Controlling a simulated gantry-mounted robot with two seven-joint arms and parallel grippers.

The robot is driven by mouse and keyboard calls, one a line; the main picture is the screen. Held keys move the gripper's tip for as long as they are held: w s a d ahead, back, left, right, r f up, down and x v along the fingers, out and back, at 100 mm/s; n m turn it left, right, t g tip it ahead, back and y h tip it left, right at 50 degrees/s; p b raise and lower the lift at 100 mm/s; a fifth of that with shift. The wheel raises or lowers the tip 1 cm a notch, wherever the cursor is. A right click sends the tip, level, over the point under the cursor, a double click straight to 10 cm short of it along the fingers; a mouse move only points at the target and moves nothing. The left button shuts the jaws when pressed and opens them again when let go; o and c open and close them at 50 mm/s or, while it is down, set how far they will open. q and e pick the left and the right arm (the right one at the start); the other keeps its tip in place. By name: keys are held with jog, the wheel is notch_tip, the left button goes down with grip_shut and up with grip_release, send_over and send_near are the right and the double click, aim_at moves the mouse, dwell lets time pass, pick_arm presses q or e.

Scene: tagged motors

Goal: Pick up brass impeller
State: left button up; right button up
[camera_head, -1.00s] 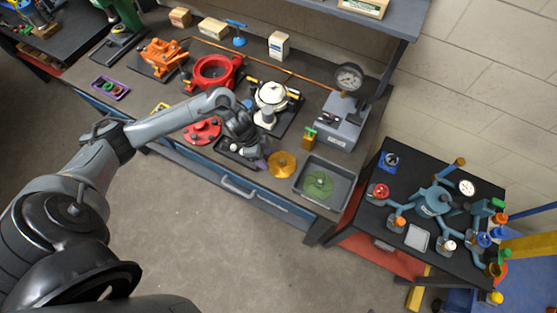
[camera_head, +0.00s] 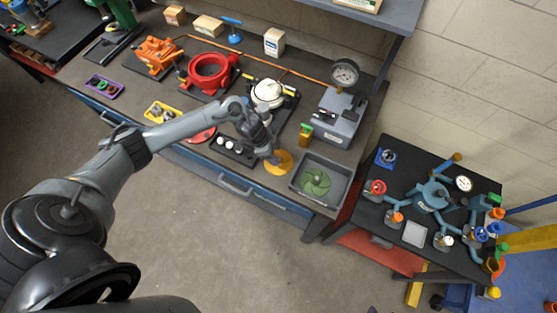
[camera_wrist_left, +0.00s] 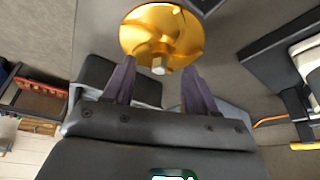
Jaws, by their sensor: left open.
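The brass impeller (camera_head: 281,163) is a gold disc lying on the workbench near its front edge, left of the grey bin. I cannot tell whether the fingertips touch the disc. My right gripper is not in view.
A grey bin (camera_head: 342,188) holding a green impeller (camera_head: 315,181) stands right of the brass one. A black tray (camera_head: 232,150) with several pale pieces lies to the left. A gauge stand (camera_head: 340,116) and a small brass-and-green part (camera_head: 305,135) stand behind.

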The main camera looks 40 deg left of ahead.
pick_arm(q)
jog(key=shift+x, duration=1.25)
jog(key=shift+r, duration=0.1)
grip_shut()
